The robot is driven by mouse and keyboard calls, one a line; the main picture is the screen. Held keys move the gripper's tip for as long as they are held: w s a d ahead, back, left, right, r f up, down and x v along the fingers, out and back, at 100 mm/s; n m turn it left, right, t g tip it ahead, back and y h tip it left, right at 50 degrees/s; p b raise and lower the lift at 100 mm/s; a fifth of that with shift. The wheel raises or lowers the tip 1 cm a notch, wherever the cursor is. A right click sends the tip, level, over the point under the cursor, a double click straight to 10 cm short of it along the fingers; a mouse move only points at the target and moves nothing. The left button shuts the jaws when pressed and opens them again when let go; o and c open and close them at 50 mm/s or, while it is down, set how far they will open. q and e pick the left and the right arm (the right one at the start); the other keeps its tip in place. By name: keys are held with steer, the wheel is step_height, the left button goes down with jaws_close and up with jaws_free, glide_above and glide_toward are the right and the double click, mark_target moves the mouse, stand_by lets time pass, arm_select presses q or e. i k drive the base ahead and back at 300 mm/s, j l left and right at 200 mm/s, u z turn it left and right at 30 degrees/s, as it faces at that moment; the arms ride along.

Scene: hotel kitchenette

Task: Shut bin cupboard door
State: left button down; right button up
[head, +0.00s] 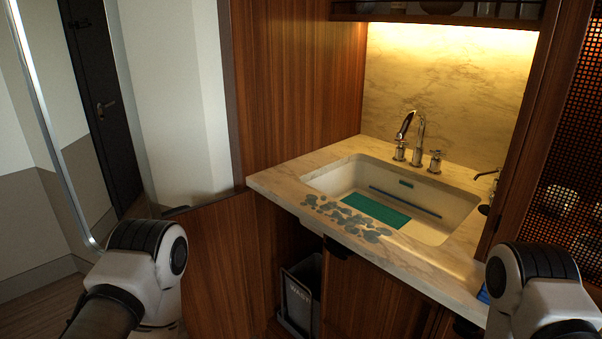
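The bin cupboard door (218,265) is a brown wooden panel under the left end of the counter. It stands open, swung out to the left, and its lower part is partly hidden behind my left arm. In the open cupboard stands a dark grey bin (299,297) with white lettering, partly visible. My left arm's white joint is in front of the door at the lower left, and my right arm's white joint is at the lower right. Neither gripper shows in the head view, so their state and any contact with the door are hidden.
A marble counter (276,184) holds a sink (443,229) with a tap (418,136). Grey-green leaf-like shapes (343,218) lie along its front edge. A closed wooden front (375,300) is right of the bin. A mirror or glass panel edge (52,130) stands at left.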

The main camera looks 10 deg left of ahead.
mark_target(222, 290)
steer(key=j+u, duration=0.1)
steer(key=u, duration=1.8)
steer(key=i+u, duration=0.3)
steer(key=i, duration=2.65)
steer(key=i+z, duration=0.4)
steer(key=i+j+z, duration=0.2)
steer(key=i+z, duration=0.2)
steer(key=i+j+z, duration=0.25)
steer(key=z, duration=0.15)
steer(key=i+j+z, duration=0.6)
steer(key=j+z, duration=0.2)
steer(key=z, duration=2.55)
steer(key=j+u, duration=0.35)
steer(key=k+l, duration=0.05)
steer(key=l, duration=0.05)
